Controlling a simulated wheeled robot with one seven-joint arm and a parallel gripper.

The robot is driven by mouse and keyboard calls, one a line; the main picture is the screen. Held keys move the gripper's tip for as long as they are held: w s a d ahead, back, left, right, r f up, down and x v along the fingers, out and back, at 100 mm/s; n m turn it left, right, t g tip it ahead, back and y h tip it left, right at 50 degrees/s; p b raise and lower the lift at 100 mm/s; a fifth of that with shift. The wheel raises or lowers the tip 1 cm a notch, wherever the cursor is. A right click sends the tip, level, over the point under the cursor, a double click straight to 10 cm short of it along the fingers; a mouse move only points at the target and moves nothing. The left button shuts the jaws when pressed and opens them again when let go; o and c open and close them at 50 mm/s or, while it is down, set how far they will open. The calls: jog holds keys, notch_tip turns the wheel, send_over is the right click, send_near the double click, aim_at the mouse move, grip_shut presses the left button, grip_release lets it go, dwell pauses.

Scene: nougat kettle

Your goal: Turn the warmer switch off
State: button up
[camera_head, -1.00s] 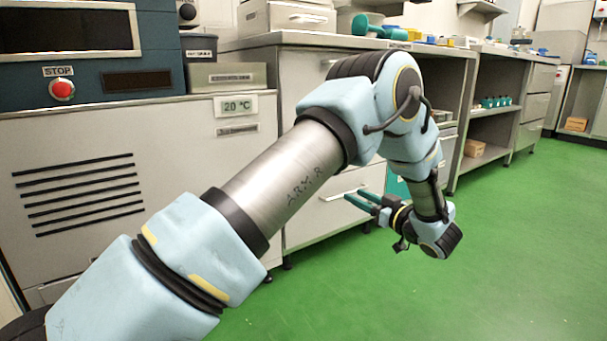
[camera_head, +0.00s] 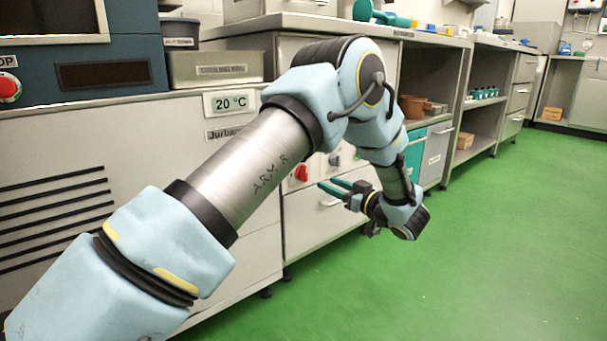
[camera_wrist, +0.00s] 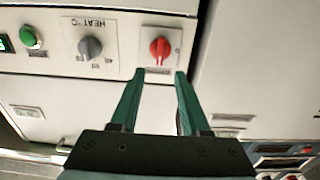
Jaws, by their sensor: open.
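A red rotary switch (camera_wrist: 160,47) sits on a white plate on the pale panel, straight beyond my fingertips in the wrist view. In the head view the red switch (camera_head: 301,174) shows just below my arm. My gripper (camera_wrist: 160,74) is open and empty. Its two green fingers are spread about the switch's width, and the tips appear just short of it. In the head view my gripper (camera_head: 330,184) points left toward the cabinet front. Whether the fingertips touch the panel I cannot tell.
A grey heat knob (camera_wrist: 91,47) and a green button (camera_wrist: 30,37) sit beside the switch in the wrist view. A drawer handle (camera_head: 330,204) is below the switch. A red stop button (camera_head: 8,88) is at the left. Green floor (camera_head: 430,290) is clear at right.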

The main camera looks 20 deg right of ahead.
jog(key=b+x, duration=0.4)
jog(key=x, duration=0.5)
jog(key=shift+w+a, duration=0.15)
jog(key=shift+w, duration=0.25)
jog(key=shift+c, duration=0.3)
grip_shut()
